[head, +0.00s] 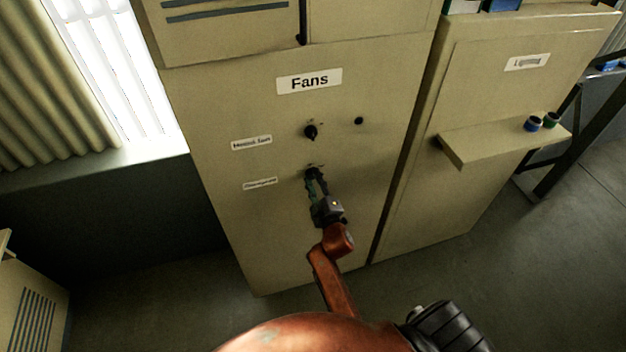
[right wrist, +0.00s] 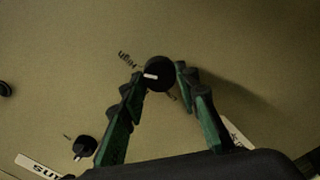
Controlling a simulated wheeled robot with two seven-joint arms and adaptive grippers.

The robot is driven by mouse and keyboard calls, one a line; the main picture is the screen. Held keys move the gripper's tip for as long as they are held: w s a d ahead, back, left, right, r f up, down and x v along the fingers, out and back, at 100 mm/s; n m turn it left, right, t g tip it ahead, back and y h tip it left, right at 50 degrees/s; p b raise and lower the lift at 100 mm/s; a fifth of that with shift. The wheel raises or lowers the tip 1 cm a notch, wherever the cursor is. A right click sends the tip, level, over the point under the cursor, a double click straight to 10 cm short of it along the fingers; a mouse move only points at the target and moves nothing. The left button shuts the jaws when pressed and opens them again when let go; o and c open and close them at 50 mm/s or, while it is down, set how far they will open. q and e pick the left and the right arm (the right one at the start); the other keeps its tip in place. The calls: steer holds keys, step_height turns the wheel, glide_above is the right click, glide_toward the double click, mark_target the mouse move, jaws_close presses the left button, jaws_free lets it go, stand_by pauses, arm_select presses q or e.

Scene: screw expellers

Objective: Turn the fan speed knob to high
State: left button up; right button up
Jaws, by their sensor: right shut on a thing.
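The beige cabinet front (head: 240,215) carries a "Fans" label and two dark round knobs one above the other. My right gripper (head: 316,181) reaches up to the lower knob (head: 311,172), and its fingers hide much of it in the head view. In the right wrist view the black knob (right wrist: 159,73) sits between the fingertips, and the gripper is shut on it. The white mark on the knob points left. The word "High" (right wrist: 127,60) is printed to the upper left of the knob. My left gripper is not in view.
The upper knob (head: 310,132) is just above my gripper, with a small black button (head: 358,121) to its right. A second cabinet with a jutting shelf (head: 480,142) holding two small round items stands right. A window with curtains is at left.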

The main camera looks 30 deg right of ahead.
mark_target(310, 151)
steer(key=shift+f, duration=0.1)
steer(key=o, duration=1.1)
steer(key=shift+r, duration=0.2)
step_height(310, 151, up, 10)
steer(key=shift+s+f, duration=0.1)
steer(key=shift+f, duration=0.15)
steer(key=shift+s+r, duration=0.1)
steer(key=shift+r, duration=0.15)
steer(key=shift+w+f, duration=0.15)
steer(key=shift+w, duration=0.15)
steer(key=shift+s, duration=0.1)
